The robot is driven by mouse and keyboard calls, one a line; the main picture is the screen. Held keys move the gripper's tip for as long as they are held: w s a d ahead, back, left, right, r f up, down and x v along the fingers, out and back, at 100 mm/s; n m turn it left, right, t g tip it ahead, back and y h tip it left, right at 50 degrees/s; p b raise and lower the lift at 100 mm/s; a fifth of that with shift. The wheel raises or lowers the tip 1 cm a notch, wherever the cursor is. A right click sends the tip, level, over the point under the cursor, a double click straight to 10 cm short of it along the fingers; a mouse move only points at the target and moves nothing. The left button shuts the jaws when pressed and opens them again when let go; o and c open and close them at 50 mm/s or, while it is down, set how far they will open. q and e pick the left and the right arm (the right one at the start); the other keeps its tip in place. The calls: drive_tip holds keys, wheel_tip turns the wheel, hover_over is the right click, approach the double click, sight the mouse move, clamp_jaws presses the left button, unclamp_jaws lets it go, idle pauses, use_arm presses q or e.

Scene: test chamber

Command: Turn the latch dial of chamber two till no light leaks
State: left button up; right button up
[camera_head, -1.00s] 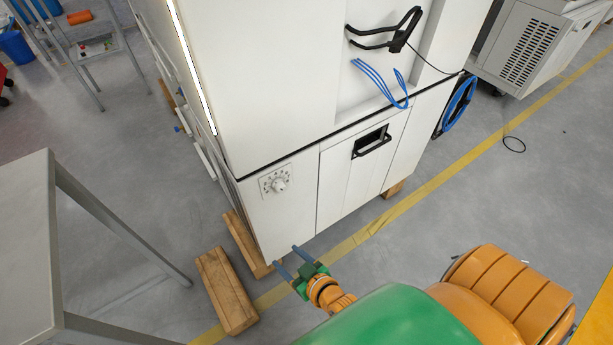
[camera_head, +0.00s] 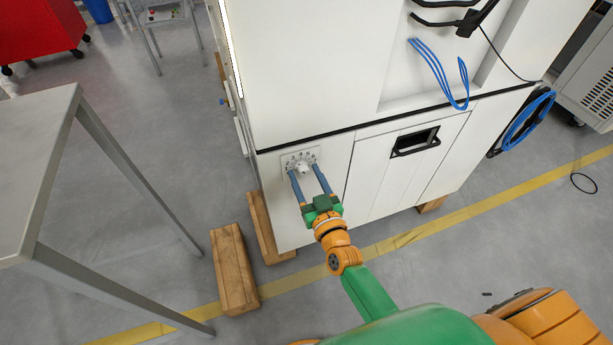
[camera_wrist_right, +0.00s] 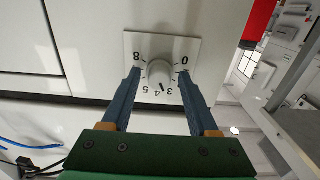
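The latch dial (camera_head: 303,167) is a white knob on a numbered plate on the lower front of the white chamber (camera_head: 310,70). A bright strip of light (camera_head: 231,50) shows along the chamber's left edge. My right gripper (camera_head: 302,170) is open at the dial, with its blue-grey fingers on either side of the knob. In the right wrist view the knob (camera_wrist_right: 160,73) sits between the fingertips, with small gaps seeming to show. Its dark mark points toward the gripper, near the 3 and 4. I cannot tell whether the fingers touch it. My left gripper is not in view.
A grey table (camera_head: 45,150) stands at the left. Wooden blocks (camera_head: 234,270) lie on the floor by the chamber's base. A black handle (camera_head: 415,142) is right of the dial, and blue cables (camera_head: 440,72) hang above it. Open floor lies along the yellow line (camera_head: 480,217).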

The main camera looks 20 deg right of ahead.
clamp_jaws()
drive_tip(key=m, duration=0.2)
drive_tip(key=shift+m+p, duration=0.3)
drive_tip(key=shift+m, duration=0.8)
drive_tip(key=shift+o, duration=1.1)
unclamp_jaws()
drive_tip(key=shift+s, duration=0.1)
drive_tip(key=s+p, duration=0.1)
drive_tip(key=s, duration=0.6)
drive_tip(key=shift+d+f, duration=0.1)
